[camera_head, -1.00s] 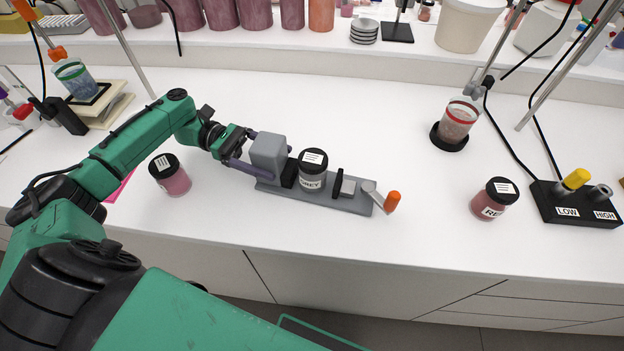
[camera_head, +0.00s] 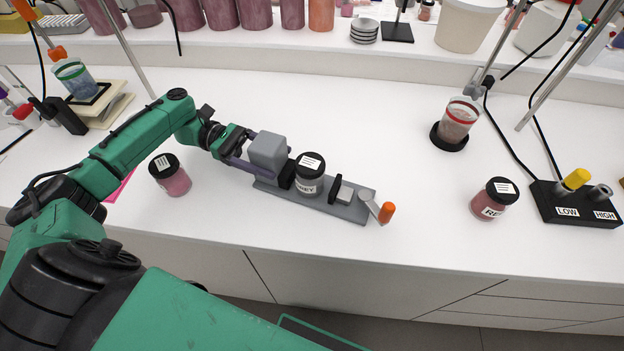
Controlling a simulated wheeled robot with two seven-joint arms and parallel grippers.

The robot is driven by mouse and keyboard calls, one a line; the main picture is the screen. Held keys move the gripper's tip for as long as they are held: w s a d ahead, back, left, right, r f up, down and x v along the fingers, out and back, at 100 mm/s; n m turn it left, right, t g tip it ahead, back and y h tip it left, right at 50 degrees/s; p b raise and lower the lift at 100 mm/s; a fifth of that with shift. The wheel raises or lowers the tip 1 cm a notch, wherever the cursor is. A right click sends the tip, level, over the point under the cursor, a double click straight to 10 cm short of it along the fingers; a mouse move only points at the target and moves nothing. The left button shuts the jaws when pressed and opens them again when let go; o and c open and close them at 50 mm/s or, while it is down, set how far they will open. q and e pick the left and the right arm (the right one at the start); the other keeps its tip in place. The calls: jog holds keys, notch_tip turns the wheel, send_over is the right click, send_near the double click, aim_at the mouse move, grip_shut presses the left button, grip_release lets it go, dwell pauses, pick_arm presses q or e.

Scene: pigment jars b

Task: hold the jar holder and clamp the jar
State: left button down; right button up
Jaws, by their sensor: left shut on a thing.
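The grey jar holder (camera_head: 345,211) lies on the white bench, with a tall grey block at its left end and an orange-knobbed lever (camera_head: 386,212) at its right end. A grey jar (camera_head: 309,181) with a black lid and white label stands upright on it, close beside the black left pad. The black right pad (camera_head: 335,190) stands apart from the jar, with a gap between. My left gripper (camera_head: 250,160) is shut on the holder's grey block from the left; its fingertips are partly hidden. My right gripper is not in view.
A pink jar (camera_head: 170,175) stands left of the holder and a red jar (camera_head: 491,198) to its right. A black switch box (camera_head: 575,204) is at the far right. A red-rimmed beaker (camera_head: 458,120) stands behind. Bench between holder and red jar is clear.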

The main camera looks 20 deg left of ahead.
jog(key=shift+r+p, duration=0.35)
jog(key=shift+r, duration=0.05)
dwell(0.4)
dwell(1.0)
